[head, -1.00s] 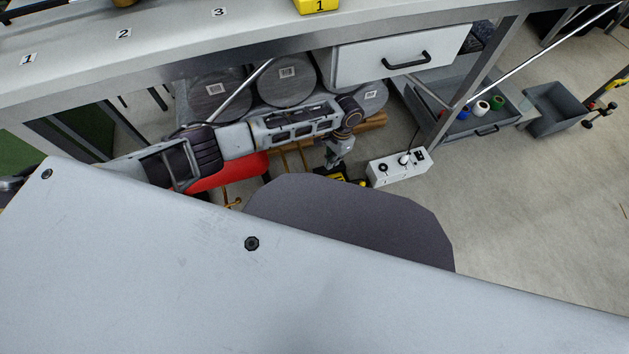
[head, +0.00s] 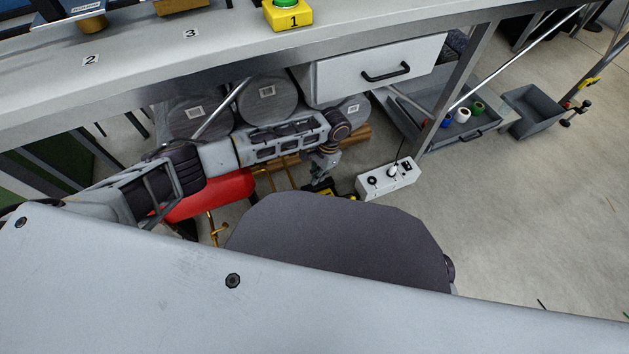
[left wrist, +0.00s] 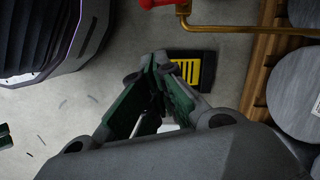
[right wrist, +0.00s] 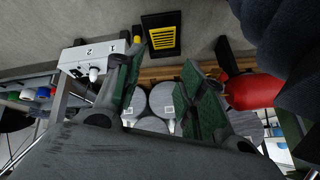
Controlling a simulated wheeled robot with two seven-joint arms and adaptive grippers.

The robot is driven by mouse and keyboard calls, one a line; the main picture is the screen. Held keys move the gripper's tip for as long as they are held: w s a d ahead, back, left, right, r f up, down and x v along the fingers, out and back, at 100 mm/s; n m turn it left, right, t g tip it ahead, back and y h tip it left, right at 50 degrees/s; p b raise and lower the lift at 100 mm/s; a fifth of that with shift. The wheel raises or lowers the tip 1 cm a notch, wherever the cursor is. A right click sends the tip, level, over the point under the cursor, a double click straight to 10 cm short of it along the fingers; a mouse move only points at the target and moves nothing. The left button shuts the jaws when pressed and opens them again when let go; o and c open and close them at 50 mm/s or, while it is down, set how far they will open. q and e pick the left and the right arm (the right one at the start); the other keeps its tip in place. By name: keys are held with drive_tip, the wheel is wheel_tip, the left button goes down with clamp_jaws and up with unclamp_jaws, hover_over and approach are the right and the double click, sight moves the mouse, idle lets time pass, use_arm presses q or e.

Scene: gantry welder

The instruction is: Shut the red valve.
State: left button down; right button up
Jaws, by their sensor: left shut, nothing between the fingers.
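My left gripper (head: 325,170) is low beneath the bench, above the floor near a black-and-yellow item. In the left wrist view its fingers (left wrist: 156,66) meet at the tips with nothing between them. A red part (left wrist: 155,3) beside a brass pipe (left wrist: 230,28) is cut off by that view's top edge; I cannot tell whether it is the valve. A red rounded tank (head: 208,197) lies partly behind my left arm, with brass piping (head: 213,228) below it. My right gripper (right wrist: 163,62) is open and empty, and its view also shows the red tank (right wrist: 250,91).
The black-and-yellow item (left wrist: 193,69) lies on the floor. A white socket box (head: 388,179) stands right of my left gripper. Grey drums (head: 266,108) lie behind on wooden beams. The bench top (head: 140,78) with a drawer (head: 375,68) is overhead. Open floor lies to the right.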

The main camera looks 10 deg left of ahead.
sight(291, 203)
use_arm(q)
drive_tip(key=s+a+f+b, duration=0.4)
drive_tip(key=f+b, duration=0.1)
drive_tip(key=f, duration=0.4)
drive_tip(key=shift+s+b, duration=0.3)
drive_tip(key=shift+s, duration=0.05)
use_arm(e)
wheel_tip(291, 203, down, 7)
drive_tip(key=a+t+y, duration=0.1)
drive_tip(key=shift+w+a, duration=0.15)
drive_tip(key=shift+w, duration=0.1)
use_arm(q)
drive_tip(key=shift+f, duration=0.1)
use_arm(e)
drive_tip(key=shift+r, duration=0.1)
drive_tip(key=shift+r, duration=0.1)
